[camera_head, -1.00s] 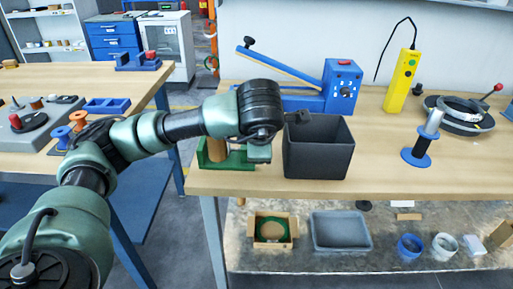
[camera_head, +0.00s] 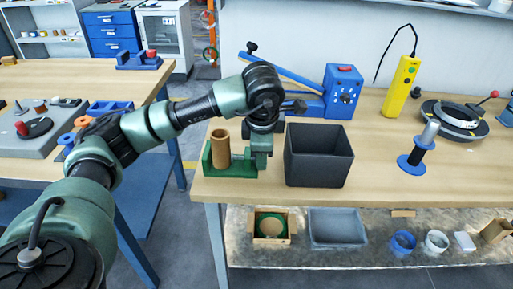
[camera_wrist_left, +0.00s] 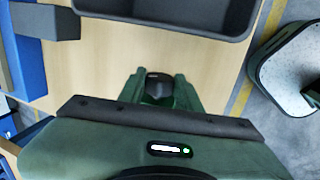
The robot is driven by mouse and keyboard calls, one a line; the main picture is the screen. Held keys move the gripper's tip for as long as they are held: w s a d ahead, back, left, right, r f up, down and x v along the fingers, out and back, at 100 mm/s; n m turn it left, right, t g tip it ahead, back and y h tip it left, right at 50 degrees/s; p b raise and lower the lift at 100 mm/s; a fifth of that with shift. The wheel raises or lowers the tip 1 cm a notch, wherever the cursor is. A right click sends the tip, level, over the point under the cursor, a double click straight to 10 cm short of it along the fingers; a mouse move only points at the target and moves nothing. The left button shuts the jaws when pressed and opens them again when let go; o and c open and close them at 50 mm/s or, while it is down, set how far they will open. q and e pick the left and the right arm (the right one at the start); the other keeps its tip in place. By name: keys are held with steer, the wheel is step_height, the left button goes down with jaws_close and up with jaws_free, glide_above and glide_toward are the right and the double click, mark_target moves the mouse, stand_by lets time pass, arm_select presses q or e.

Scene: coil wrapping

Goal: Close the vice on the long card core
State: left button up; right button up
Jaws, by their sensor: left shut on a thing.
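The green vice (camera_head: 230,170) stands at the table's front left corner. The brown card core (camera_head: 220,149) stands upright in it, between the end plates; whether both jaws touch it I cannot tell. My left gripper (camera_head: 260,162) points down at the vice's right end, beside the core, and hides that end. In the left wrist view its two green fingers (camera_wrist_left: 160,88) are shut on a dark knob (camera_wrist_left: 158,87), which looks like the vice's handle. My right gripper is in neither view.
A dark open bin (camera_head: 318,172) stands close to the right of my left gripper. A blue lever machine (camera_head: 340,92) is behind it. A blue spool (camera_head: 413,160) and a yellow hand control (camera_head: 402,85) are further right. The table's left edge is close to the vice.

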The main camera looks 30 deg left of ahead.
mark_target(271, 170)
arm_select(q)
step_height(271, 170, down, 2)
steer(key=shift+f+p, duration=0.1)
steer(key=shift+p, duration=0.2)
steer(key=d+g+p, duration=0.1)
steer(key=p, duration=0.1)
steer(key=w+d+g+h+p, duration=0.1)
steer(key=shift+r+g+p, duration=0.3)
steer(key=shift+g+p, duration=0.1)
steer(key=shift+w+d+f+g+p, duration=0.1)
steer(key=shift+w+g+p, duration=0.2)
jaws_close()
steer(key=shift+s+r, duration=0.25)
steer(key=shift+s, duration=0.05)
steer(key=shift+a, duration=0.2)
steer(key=shift+w+r+g+h+p, duration=0.3)
steer(key=shift+g+h+p, duration=0.35)
steer(key=shift+p, duration=0.55)
steer(key=shift+g+p, duration=0.3)
steer(key=shift+g, duration=0.05)
steer(key=shift+f+g+h, duration=0.15)
steer(key=shift+g+h, duration=0.35)
steer(key=shift+h, duration=0.05)
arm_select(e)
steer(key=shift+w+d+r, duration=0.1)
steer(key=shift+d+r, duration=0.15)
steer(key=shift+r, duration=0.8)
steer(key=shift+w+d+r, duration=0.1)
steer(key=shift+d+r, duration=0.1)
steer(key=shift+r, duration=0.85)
